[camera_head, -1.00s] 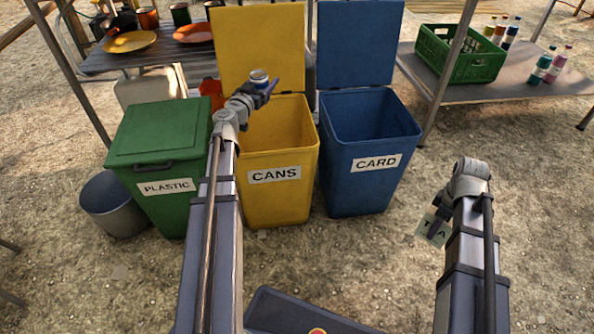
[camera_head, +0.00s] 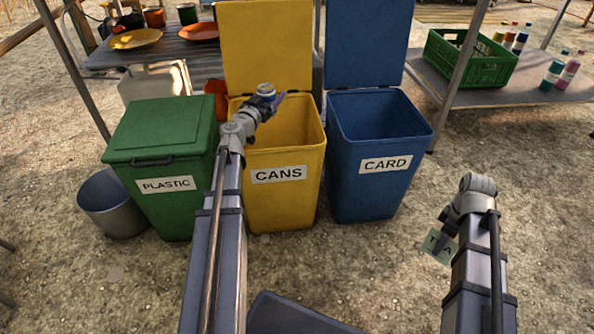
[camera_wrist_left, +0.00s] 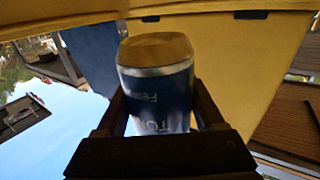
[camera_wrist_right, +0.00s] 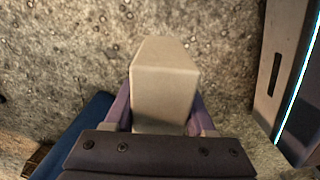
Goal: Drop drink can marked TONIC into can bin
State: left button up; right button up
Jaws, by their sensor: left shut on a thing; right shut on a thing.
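My left gripper (camera_head: 268,101) is shut on a blue and silver drink can (camera_head: 266,89) and holds it over the back part of the open yellow can bin (camera_head: 283,205). The bin's label reads CANS. In the left wrist view the can (camera_wrist_left: 155,92) stands between the fingers, and its partly visible lettering begins "TO". The yellow lid (camera_head: 268,45) stands up behind the can. My right gripper (camera_head: 446,236) is shut on a pale box (camera_wrist_right: 163,85), held over the ground at the right; dark letters show on one face in the head view.
A green PLASTIC bin (camera_head: 160,140), lid shut, stands left of the can bin. An open blue CARD bin (camera_head: 372,195) stands right. A grey bucket (camera_head: 110,208) is at far left. A green crate (camera_head: 468,62) and bottles sit on a low table.

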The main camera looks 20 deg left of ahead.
pick_arm(q)
jog(key=o, duration=1.3)
jog(key=shift+r, duration=0.1)
pick_arm(e)
jog(key=shift+r, duration=0.1)
pick_arm(q)
notch_tip(320, 180, up, 10)
jog(key=p, duration=1)
pick_arm(e)
notch_tip(320, 180, up, 10)
